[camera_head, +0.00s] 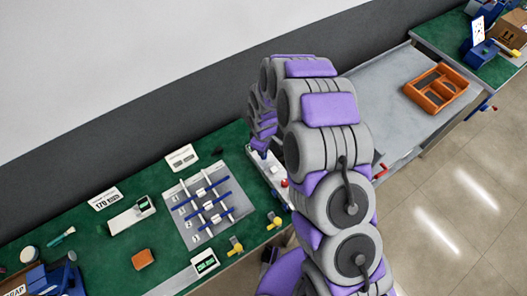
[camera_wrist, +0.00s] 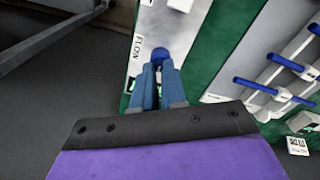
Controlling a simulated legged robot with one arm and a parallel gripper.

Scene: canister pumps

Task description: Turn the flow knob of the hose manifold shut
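The hose manifold (camera_wrist: 208,28) is a pale block at the green bench's edge, with a FLOW label on it. Its blue flow knob (camera_wrist: 160,54) shows in the wrist view, right at the tips of my gripper's two blue fingers (camera_wrist: 160,68). The fingers lie close together with a narrow gap between them. I cannot tell whether they grip the knob or only meet it. In the head view the manifold (camera_head: 266,167) is partly hidden behind my arm, which also hides most of my gripper and the knob.
A grey panel with blue rods (camera_head: 206,207) stands left of the manifold. Yellow valves (camera_head: 235,246) sit at the bench's front edge. A grey table with an orange tray (camera_head: 437,101) stands to the right. A wall runs behind; tiled floor lies in front.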

